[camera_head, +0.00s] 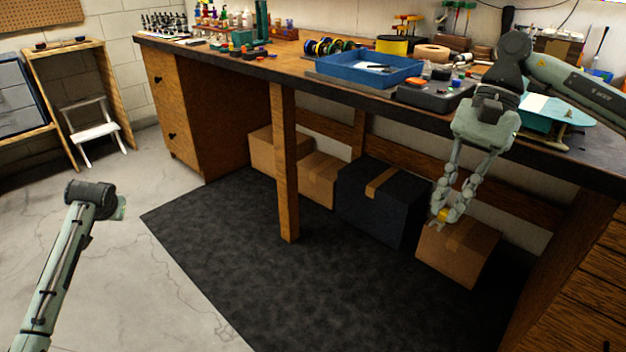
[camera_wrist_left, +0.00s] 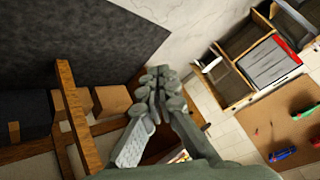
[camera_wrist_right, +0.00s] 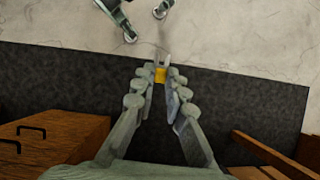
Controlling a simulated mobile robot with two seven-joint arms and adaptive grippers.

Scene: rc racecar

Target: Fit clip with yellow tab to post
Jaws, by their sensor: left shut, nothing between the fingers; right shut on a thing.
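My right gripper (camera_head: 445,217) hangs in front of the bench, pointing down, shut on a small clip with a yellow tab (camera_head: 442,214). The yellow tab (camera_wrist_right: 160,75) also shows between the fingertips in the right wrist view; the rest of the clip is too small to make out. A teal car-like body (camera_head: 560,112) sits on the bench at the right, partly behind my right arm. I cannot make out the post on it. My left arm is at the lower left of the head view; my left gripper (camera_wrist_left: 155,92) is shut and empty in the left wrist view.
The wooden bench (camera_head: 262,68) carries a blue tray (camera_head: 345,75), a dark case (camera_head: 430,97), spools and bottles. Several cardboard boxes (camera_head: 318,178) and a black box (camera_head: 372,205) stand under it. A dark mat (camera_head: 250,260) covers the floor in front, otherwise clear.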

